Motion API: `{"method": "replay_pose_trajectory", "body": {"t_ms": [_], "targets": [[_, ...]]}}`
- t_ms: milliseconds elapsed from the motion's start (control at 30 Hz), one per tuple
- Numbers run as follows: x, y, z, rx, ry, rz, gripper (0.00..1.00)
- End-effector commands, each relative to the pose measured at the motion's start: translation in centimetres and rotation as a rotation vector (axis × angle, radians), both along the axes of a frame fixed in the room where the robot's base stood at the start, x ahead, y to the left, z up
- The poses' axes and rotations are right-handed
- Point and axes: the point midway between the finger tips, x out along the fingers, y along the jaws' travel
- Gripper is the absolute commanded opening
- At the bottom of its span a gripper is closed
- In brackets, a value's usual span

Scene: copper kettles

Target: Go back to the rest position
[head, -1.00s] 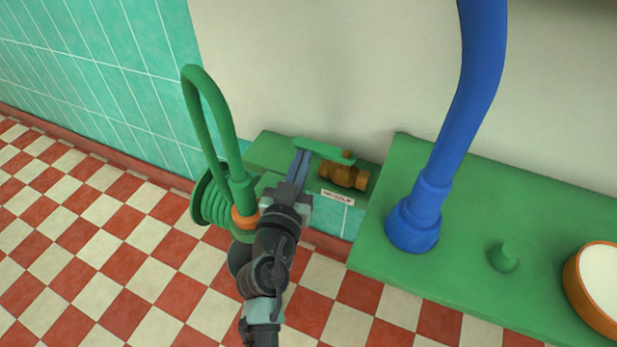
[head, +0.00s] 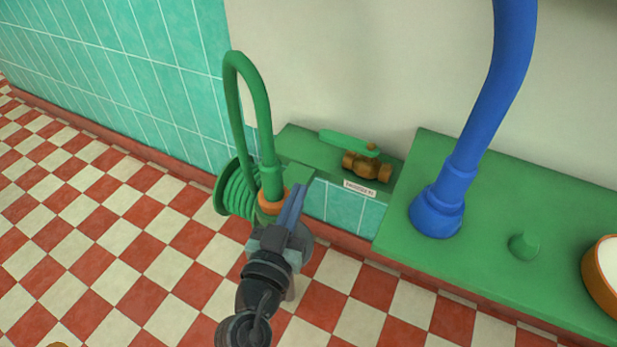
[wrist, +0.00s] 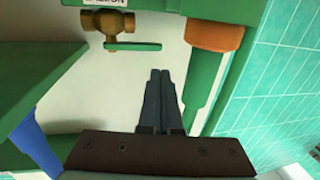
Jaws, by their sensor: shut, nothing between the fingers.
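My gripper (head: 291,209) is shut and empty in the head view, in front of the green ledge and beside the green hose. In the wrist view its two fingers (wrist: 159,78) lie side by side, pointing up the picture. The brass valve (head: 366,166) with a green lever handle (head: 347,142) sits on the green ledge, apart from my gripper. The valve (wrist: 106,22) and its lever (wrist: 133,46) also show in the wrist view, left of the fingers. A small label is fixed below the valve.
A looped green hose (head: 262,110) with an orange collar and a green coil (head: 236,190) stands close by my gripper. A blue pipe (head: 470,140) rises from the green counter (head: 470,262) at right. An orange-rimmed bowl (head: 600,275) is at the right edge. The checkered floor (head: 110,240) is open at left.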

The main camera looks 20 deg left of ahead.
Motion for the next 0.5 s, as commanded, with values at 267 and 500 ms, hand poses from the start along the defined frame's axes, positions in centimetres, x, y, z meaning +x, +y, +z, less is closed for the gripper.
{"method": "replay_pose_trajectory", "body": {"t_ms": [267,500], "targets": [[-1.8,0.1,0.0,0.000,0.000,0.000,0.00],[-1.4,-0.2,1.0,0.007,-0.010,-0.008,0.00]]}}
